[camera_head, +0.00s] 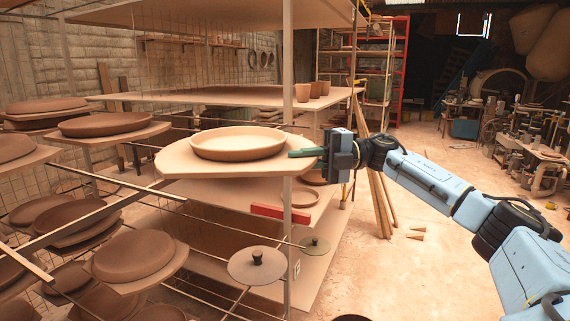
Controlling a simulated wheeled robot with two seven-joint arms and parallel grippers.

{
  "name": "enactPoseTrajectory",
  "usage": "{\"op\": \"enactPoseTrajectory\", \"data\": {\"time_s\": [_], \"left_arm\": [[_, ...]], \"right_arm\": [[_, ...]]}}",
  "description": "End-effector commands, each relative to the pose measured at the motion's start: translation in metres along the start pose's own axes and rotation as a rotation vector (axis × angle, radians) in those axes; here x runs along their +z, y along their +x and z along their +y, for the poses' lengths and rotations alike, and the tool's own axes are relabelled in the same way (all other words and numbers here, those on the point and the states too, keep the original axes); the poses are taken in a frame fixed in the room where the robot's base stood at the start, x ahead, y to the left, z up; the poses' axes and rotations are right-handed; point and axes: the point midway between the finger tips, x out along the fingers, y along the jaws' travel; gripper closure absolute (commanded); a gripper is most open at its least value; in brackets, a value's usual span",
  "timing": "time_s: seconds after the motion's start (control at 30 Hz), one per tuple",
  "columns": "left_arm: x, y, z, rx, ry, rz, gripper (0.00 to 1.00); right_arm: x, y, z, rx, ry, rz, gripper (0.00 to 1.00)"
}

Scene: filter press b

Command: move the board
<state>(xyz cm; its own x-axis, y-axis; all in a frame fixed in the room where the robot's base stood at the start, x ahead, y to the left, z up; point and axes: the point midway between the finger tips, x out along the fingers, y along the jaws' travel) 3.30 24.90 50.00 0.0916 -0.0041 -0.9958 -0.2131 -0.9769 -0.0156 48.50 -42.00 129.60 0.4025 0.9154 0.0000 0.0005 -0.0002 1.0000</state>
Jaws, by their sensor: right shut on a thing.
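A pale rounded board (232,167) is held about level in the middle of the head view, in front of a shelving rack. A shallow tan clay dish (238,144) rests on top of it. My right gripper (306,153) comes in from the right and is shut on the board's right edge. Part of the grip is hidden by the gripper body. The board's left end is near the rack's rails, and I cannot tell whether it touches them. My left gripper is not in view.
A rack post (287,200) stands close by the board. Several boards with clay dishes (106,125) sit on rails at the left. Small clay cups (315,89) stand on a shelf (225,97) behind. Wooden poles (381,203) lean behind my right arm.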

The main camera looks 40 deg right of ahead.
Motion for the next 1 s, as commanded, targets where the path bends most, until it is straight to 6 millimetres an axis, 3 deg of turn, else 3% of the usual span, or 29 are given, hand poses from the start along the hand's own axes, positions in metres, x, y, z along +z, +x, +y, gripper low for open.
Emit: {"op": "enactPoseTrajectory", "data": {"time_s": [0.2, 0.6, 0.63, 0.8, 1.0], "left_arm": [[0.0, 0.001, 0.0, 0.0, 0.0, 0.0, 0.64], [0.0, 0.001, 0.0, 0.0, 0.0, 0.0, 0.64], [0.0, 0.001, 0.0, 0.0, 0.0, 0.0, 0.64], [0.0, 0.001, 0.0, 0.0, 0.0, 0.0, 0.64], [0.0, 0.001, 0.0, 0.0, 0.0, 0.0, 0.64]], "right_arm": [[0.004, -0.02, 0.0, 0.0, -0.001, -0.014, 1.0], [0.005, -0.024, 0.001, 0.0, -0.001, -0.016, 1.0], [0.005, -0.024, 0.001, 0.0, -0.001, -0.016, 0.87], [0.004, -0.024, 0.0, 0.0, 0.0, -0.014, 0.64], [0.004, -0.023, 0.0, 0.0, 0.0, -0.012, 0.64]]}}
